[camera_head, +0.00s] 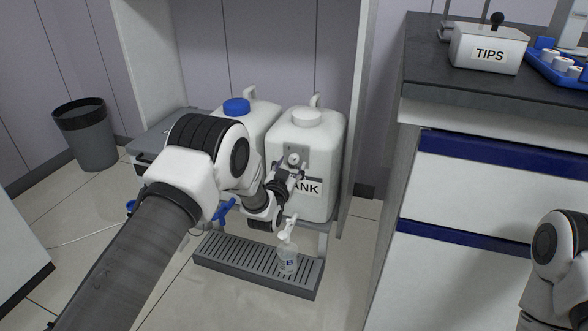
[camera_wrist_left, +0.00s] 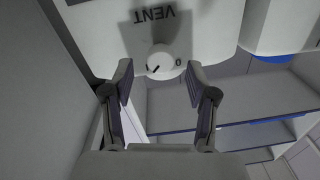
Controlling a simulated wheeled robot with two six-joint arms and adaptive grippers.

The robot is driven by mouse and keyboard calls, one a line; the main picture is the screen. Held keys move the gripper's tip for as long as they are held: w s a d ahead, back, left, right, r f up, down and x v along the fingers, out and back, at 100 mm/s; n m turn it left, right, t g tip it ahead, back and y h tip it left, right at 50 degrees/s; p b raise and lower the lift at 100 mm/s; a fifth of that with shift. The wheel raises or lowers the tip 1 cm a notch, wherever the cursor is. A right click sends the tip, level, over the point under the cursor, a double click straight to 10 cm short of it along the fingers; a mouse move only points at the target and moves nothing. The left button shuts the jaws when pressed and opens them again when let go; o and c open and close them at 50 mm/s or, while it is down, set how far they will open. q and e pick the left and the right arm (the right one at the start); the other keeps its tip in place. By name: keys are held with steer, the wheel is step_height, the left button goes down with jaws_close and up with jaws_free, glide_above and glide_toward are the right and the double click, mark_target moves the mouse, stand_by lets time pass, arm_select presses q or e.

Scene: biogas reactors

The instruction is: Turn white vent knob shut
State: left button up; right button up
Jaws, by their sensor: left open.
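The white vent knob (camera_head: 293,159) sits on a grey plate on the front of the right white tank (camera_head: 327,150). In the left wrist view the round knob (camera_wrist_left: 160,60) has a dark pointer mark toward its lower left. A "0" is printed to its right, and an upside-down VENT label (camera_wrist_left: 154,16) is above it. My left gripper (camera_head: 289,172) is open in front of the knob. In the left wrist view its fingers (camera_wrist_left: 160,82) lie either side of the knob's lower part, with visible gaps; I cannot tell the depth between them.
A second tank with a blue cap (camera_head: 236,106) stands left of the tank. Below are a blue tap (camera_head: 223,212), a slotted drip tray (camera_head: 256,267) and a small bottle (camera_head: 287,257). A side panel (camera_head: 361,110) and a drawer cabinet (camera_head: 480,190) stand to the right.

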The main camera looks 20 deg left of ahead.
mark_target(294, 158)
arm_select(q)
steer(key=shift+w+f, duration=0.25)
steer(key=shift+w, duration=0.5)
steer(key=shift+w+r+b, duration=0.15)
steer(key=shift+w+b, duration=0.15)
steer(key=shift+w, duration=0.2)
jaws_close()
arm_select(e)
steer(key=shift+f, duration=0.6)
